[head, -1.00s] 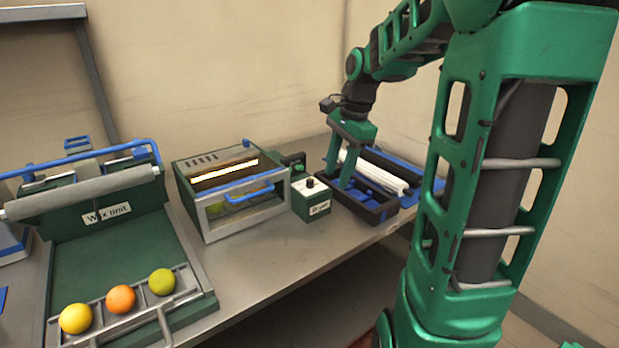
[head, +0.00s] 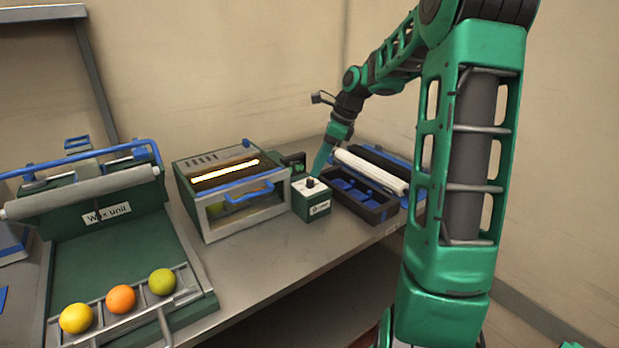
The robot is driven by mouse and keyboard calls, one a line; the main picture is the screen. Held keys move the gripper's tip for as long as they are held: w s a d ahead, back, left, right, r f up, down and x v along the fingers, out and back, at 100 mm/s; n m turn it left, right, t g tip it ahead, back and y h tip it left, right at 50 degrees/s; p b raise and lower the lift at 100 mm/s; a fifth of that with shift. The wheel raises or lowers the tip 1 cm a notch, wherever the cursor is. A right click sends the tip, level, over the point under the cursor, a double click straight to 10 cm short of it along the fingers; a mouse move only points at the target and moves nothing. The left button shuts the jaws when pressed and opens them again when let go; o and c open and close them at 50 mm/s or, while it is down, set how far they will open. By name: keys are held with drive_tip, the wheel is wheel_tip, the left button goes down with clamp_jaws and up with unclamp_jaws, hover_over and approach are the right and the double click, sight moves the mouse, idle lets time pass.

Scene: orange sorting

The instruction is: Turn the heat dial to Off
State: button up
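The heat dial (head: 310,181) is a small black knob on the white top of a green box (head: 318,208) labelled for the dryer. The box stands just right of the dryer (head: 232,190), whose heating bar glows bright. The dial's setting is too small to read. My gripper (head: 317,172) points down right behind the dial, its fingertips close to it. I see it edge-on, so I cannot tell whether it is open or shut, or whether it touches the dial.
A dark tray with blue compartments (head: 378,211) and a white roll (head: 370,171) lie right of the box. The wax unit (head: 100,250) stands at left, with a yellow, an orange and a green fruit (head: 162,281) on its front rack. The bench front (head: 262,268) is clear.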

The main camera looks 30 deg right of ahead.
sight(310, 180)
drive_tip(key=shift+x, duration=2.35)
drive_tip(key=shift+a, duration=0.1)
clamp_jaws()
